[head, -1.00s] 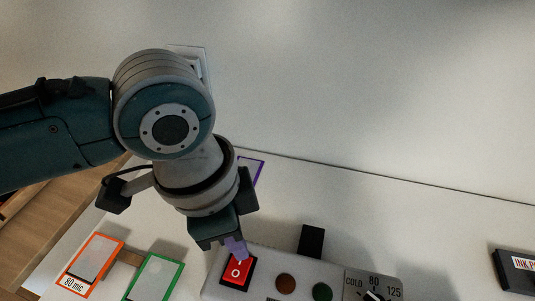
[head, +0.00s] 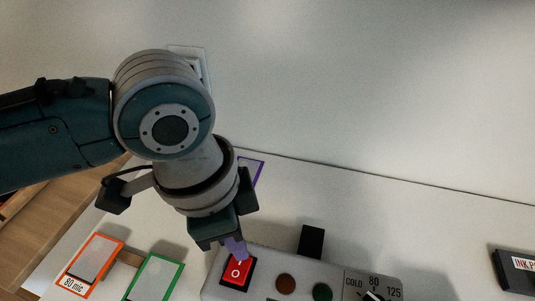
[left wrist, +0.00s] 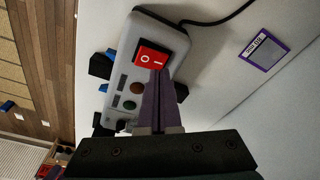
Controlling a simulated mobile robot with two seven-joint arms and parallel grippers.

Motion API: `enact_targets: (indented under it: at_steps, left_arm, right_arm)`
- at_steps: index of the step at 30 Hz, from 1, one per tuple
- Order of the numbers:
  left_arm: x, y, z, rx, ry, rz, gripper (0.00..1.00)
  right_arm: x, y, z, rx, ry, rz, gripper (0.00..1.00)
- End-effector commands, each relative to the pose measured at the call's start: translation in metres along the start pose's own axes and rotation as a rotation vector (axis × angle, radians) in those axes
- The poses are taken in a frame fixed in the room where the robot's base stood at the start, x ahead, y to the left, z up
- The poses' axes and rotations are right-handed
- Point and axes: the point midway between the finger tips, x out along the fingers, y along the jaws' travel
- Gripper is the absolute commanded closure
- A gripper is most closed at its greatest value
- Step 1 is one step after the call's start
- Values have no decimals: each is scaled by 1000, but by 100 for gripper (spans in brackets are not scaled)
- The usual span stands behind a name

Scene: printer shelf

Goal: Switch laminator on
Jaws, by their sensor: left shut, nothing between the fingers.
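The laminator (head: 262,258) is a light grey box at the bottom of the head view, and it also shows in the left wrist view (left wrist: 126,70). Its red rocker switch (head: 236,271) is marked I and O and shows in the left wrist view (left wrist: 150,58). Beside it are a brown-red lamp (head: 285,284), a green lamp (head: 322,292) and a dial (head: 374,296). My left gripper (head: 236,247) is shut and empty, its purple fingertips at the I end of the switch. I cannot tell whether they touch it. My right gripper is not in view.
An orange-framed card marked 80 mic (head: 94,262) and a green-framed card (head: 155,278) lie left of the laminator. A purple-framed card (left wrist: 263,49) lies beyond it. A black box labelled INK (head: 516,272) is at the right. A cable (left wrist: 215,21) leaves the laminator.

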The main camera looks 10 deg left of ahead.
Motion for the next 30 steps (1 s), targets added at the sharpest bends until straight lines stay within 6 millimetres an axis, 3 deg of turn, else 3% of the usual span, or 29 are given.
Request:
enact_targets:
  at_steps: [30]
  left_arm:
    - [9,0,2,0,-1,0,100]
  right_arm:
    - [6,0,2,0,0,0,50]
